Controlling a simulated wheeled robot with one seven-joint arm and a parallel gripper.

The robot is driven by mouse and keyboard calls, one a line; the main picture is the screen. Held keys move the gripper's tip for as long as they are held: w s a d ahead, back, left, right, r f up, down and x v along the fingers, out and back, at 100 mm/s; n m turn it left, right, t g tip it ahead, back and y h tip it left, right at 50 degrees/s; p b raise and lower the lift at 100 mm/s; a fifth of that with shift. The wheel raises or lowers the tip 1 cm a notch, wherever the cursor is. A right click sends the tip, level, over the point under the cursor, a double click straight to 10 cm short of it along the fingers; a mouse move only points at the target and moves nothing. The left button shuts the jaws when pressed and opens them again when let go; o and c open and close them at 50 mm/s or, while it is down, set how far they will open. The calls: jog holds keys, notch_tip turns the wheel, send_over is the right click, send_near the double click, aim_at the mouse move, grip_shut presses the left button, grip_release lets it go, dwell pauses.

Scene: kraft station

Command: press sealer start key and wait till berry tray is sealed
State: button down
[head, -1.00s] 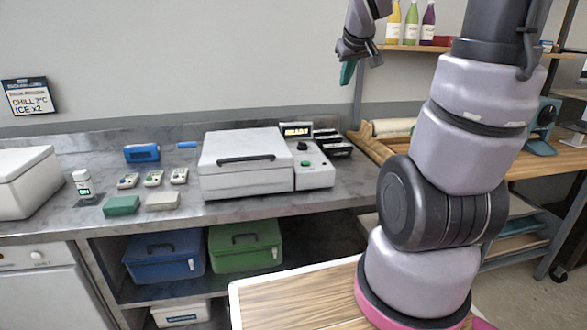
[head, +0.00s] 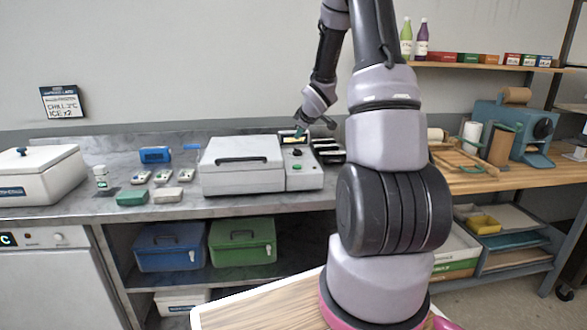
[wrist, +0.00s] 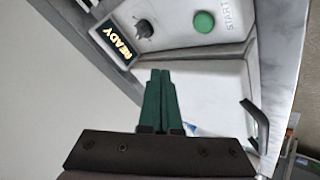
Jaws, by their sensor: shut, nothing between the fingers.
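The sealer (head: 240,178) is a white box with its lid down and a black handle on top. Its control panel on the right has a green start key (head: 297,167), a black knob (head: 297,153) and a lit display. In the wrist view the green start key (wrist: 203,22) lies beside the word START, and the display (wrist: 119,45) reads READY. My gripper (wrist: 161,72) is shut and empty, its green fingers together. In the head view my gripper (head: 300,131) is near the panel's display end, apart from the start key. No berry tray is visible; the closed lid hides the inside.
Black trays (head: 328,150) stand right of the panel. Small labelled items, a green block (head: 132,198) and a white bottle (head: 101,177) are left of the sealer. A white lidded box (head: 40,177) stands at the far left. Blue and green bins (head: 242,243) sit below the counter.

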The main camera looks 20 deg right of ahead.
aim_at(299, 167)
jog(key=shift+f, duration=4.35)
jog(key=shift+f, duration=0.1)
jog(key=shift+f, duration=0.35)
jog(key=shift+f, duration=0.45)
jog(key=shift+r, duration=0.9)
jog(key=shift+r, duration=2.5)
